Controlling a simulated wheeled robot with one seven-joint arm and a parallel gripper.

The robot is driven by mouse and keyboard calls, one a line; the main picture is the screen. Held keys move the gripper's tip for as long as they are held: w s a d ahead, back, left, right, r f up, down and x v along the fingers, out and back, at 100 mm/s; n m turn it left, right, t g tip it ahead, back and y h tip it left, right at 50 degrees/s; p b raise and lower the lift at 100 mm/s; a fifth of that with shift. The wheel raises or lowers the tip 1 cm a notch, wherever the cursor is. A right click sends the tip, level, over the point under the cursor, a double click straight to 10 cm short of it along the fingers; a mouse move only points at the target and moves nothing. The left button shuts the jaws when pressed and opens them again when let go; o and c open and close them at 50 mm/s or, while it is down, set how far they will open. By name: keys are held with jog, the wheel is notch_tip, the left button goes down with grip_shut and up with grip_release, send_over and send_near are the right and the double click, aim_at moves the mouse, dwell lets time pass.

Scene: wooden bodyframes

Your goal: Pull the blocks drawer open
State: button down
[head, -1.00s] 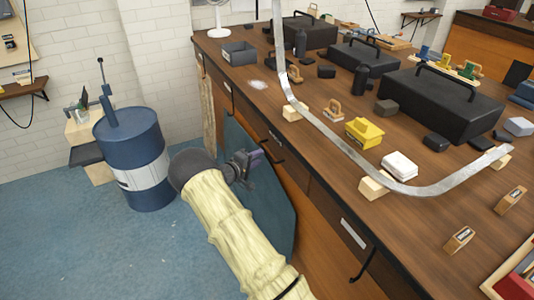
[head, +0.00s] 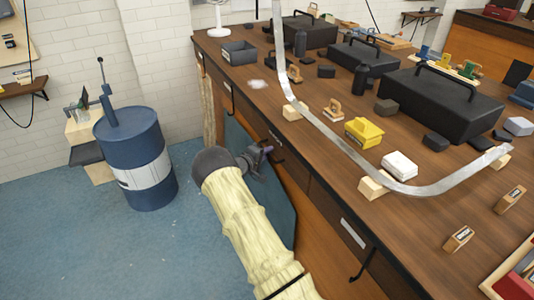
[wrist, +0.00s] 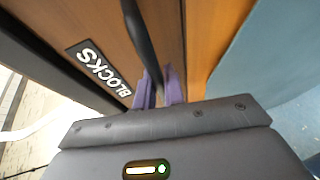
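The blocks drawer is in the bench's front; its black label plate reading BLOCKS (wrist: 98,70) shows in the wrist view on an orange-brown wooden front. Its dark bar handle (wrist: 141,35) runs down from the top of that view to between my purple fingers. My gripper (wrist: 160,88) has its fingers close together on either side of the handle and looks shut on it; the exact contact is partly hidden. In the head view my gripper (head: 264,151) is at the bench front beside the handle. The drawer looks closed flush with the bench.
The wooden bench (head: 310,140) carries a bent metal strip (head: 345,152), black toolboxes (head: 440,100) and small blocks. Another drawer with a label (head: 353,233) lies nearer along the front. A blue barrel (head: 138,150) stands left. The blue floor between is free.

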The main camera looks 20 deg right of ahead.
jog(key=shift+a, duration=0.1)
jog(key=a+b, duration=0.6)
jog(key=a, duration=1.8)
jog(key=shift+s+a, duration=0.35)
jog(key=shift+s, duration=0.1)
jog(key=shift+f, duration=0.1)
jog(key=c, duration=1.5)
grip_release()
jog(key=v, duration=1.7)
jog(key=shift+s+a, duration=0.1)
jog(key=shift+a, duration=0.05)
